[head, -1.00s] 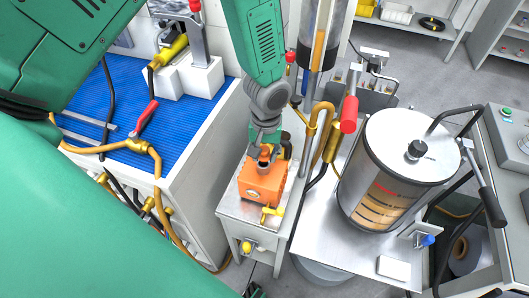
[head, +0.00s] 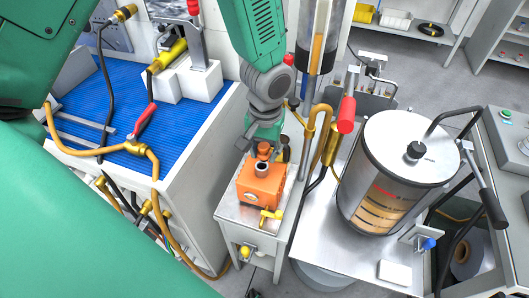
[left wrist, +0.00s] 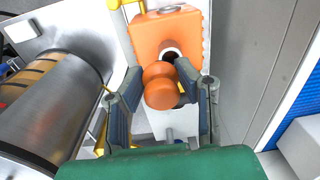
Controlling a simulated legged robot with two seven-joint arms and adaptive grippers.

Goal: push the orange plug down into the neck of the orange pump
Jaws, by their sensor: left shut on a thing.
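The orange pump (head: 262,186) stands on a small grey stand. Its short metal neck (head: 262,167) points up and its dark opening shows. My left gripper (head: 264,143) is just behind the neck in the head view, its fingers mostly hidden. In the left wrist view, my left gripper (left wrist: 160,80) is shut on the rounded orange plug (left wrist: 160,88). The plug shows beside the opening of the pump (left wrist: 172,28) and overlaps its edge in the picture. The plug is outside the neck; its exact height above it I cannot tell. My right gripper is not in view.
A blue-topped bench (head: 110,95) with a yellow hose and red-handled valve stands left of the stand (head: 232,212). A clear cylinder with a metal lid (head: 410,148) stands to the right. Pipes and a red handle (head: 346,115) rise close right of the pump.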

